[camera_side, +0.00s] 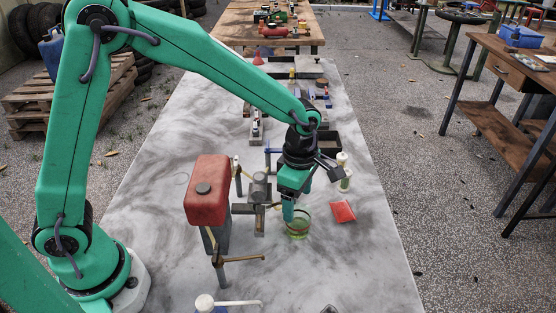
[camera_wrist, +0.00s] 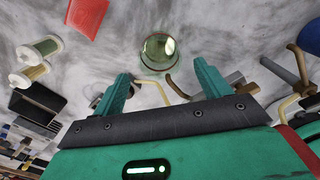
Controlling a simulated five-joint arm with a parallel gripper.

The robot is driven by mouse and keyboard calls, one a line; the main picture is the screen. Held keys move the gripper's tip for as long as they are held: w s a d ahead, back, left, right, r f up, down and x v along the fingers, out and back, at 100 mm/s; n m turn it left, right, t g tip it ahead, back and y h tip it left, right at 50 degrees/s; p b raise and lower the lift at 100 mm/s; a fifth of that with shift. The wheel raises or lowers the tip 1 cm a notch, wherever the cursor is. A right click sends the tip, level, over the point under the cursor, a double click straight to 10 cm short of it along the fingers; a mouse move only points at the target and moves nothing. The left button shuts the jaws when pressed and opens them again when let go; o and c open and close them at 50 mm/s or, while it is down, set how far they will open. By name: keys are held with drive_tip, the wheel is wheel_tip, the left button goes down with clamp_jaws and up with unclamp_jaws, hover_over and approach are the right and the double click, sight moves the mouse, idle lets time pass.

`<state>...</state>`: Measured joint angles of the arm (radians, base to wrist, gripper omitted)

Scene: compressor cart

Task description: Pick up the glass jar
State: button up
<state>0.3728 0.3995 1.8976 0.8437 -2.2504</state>
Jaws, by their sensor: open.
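The glass jar (camera_side: 298,229) is a small, clear greenish vessel on the grey worktop, standing in front of my arm's end in the side view. In the wrist view the jar (camera_wrist: 158,52) shows from above, a little beyond the fingertips and about midway between them. My gripper (camera_side: 288,213) points down, and its fingertips overlap the jar's back left rim in the side view. In the wrist view the two green fingers (camera_wrist: 163,76) are spread apart with nothing between them. I cannot tell whether a finger touches the jar.
A red packet (camera_side: 342,211) lies right of the jar. A red canister (camera_side: 207,190) and brown-handled clamps (camera_side: 240,259) stand to the left. Spools (camera_side: 344,180) and a black tray (camera_side: 329,144) are behind. The worktop in front right of the jar is clear.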

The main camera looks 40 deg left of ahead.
sight(297, 216)
drive_tip(key=shift+f, duration=0.75)
drive_tip(key=shift+f, duration=0.1)
drive_tip(key=shift+f, duration=2.5)
drive_tip(key=c, duration=1.2)
drive_tip(key=shift+o, duration=0.2)
drive_tip(key=shift+r, duration=0.1)
